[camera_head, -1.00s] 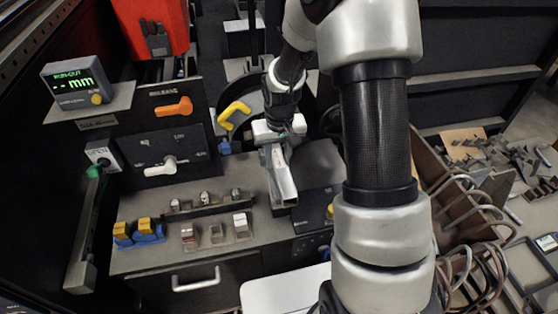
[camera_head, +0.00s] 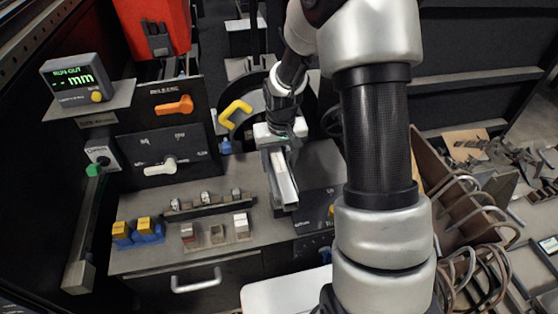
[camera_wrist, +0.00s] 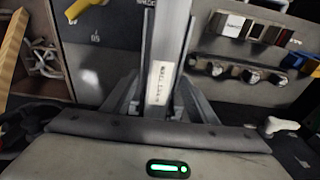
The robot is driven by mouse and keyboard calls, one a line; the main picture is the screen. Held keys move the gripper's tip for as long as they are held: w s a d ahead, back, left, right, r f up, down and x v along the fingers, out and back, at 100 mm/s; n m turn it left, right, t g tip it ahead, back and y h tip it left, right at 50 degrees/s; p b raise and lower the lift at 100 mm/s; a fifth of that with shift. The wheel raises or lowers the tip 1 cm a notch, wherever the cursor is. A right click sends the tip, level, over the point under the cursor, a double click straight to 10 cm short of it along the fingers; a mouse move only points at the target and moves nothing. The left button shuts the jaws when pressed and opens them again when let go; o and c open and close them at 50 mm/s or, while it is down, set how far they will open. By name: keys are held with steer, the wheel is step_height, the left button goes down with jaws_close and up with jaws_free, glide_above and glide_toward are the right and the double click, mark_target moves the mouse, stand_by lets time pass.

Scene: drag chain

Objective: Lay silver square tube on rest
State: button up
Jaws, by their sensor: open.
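In the wrist view the tube (camera_wrist: 164,50) runs up the middle, with a small printed label near my gripper. A darker grey rail-like support (camera_head: 270,180) shows along the tube and appears to be the rest. How fully the tube bears on it cannot be told. My gripper (camera_head: 280,146) is at the tube's back end. In the wrist view my gripper (camera_wrist: 165,100) has its fingers apart, one on each side of the tube.
A row of small blocks on a rack (camera_head: 205,200) and yellow-and-blue pieces (camera_head: 138,231) stand left of the tube. A panel with an orange handle (camera_head: 174,106) and white lever (camera_head: 161,168) rises behind.

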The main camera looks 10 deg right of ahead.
step_height(320, 180, up, 17)
steer(key=s+p, duration=0.1)
steer(key=s, duration=0.1)
steer(key=shift+r, duration=0.15)
stand_by(0.6)
steer(key=s+r+t+p, duration=0.4)
steer(key=s+r+p, duration=0.2)
steer(key=s+r, duration=1.1)
steer(key=s, duration=0.3)
steer(key=shift+s+r, duration=0.3)
steer(key=shift+s, duration=0.1)
